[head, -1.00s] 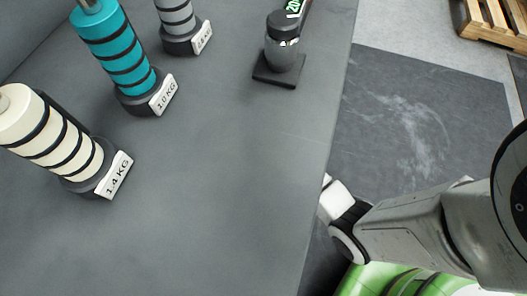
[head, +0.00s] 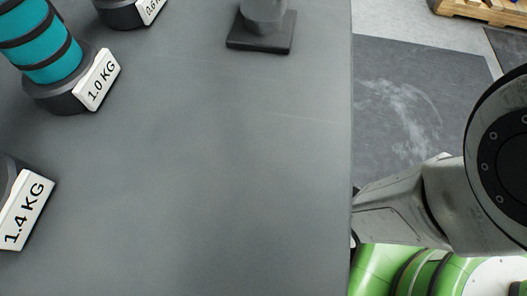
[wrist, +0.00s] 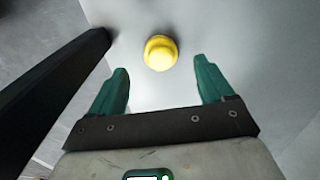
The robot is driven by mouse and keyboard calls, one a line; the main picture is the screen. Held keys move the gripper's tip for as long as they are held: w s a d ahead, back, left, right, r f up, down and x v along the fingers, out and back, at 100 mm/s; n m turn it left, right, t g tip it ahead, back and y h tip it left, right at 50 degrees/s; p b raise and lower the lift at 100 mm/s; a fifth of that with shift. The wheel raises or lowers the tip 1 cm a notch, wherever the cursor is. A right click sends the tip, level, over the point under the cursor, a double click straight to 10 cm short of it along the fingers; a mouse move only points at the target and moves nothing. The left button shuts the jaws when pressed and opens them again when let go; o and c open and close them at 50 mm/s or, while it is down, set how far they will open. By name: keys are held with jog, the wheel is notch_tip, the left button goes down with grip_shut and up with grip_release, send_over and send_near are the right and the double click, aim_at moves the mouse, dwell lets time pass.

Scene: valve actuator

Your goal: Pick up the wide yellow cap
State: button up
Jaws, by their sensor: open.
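The yellow cap (wrist: 160,53) shows in the wrist view as a small round piece with a raised centre, on a pale grey surface. My gripper (wrist: 160,75) is open, with its two green fingers apart and nothing between them. The cap lies ahead of the fingertips, roughly centred between them and not touched. How far it is from the fingers in depth is hard to tell. The head view does not show the cap, and my gripper is hidden there.
In the head view a grey tabletop (head: 220,150) holds weights labelled 1.0 KG (head: 45,55) and 1.4 KG (head: 27,210), and a dark stand base (head: 262,38). Its middle is clear. A dark bar (wrist: 55,80) runs along the left in the wrist view. A wooden pallet (head: 480,12) is far right.

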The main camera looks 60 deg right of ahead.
notch_tip(320, 180, down, 5)
jog(key=b, duration=0.2)
jog(key=shift+d+r+b, duration=0.15)
jog(key=shift+b, duration=0.25)
jog(key=c, duration=1.1)
jog(key=shift+r, duration=0.1)
notch_tip(320, 180, up, 10)
jog(key=p, duration=0.5)
jog(key=shift+w+p, duration=0.1)
jog(key=shift+p, duration=0.2)
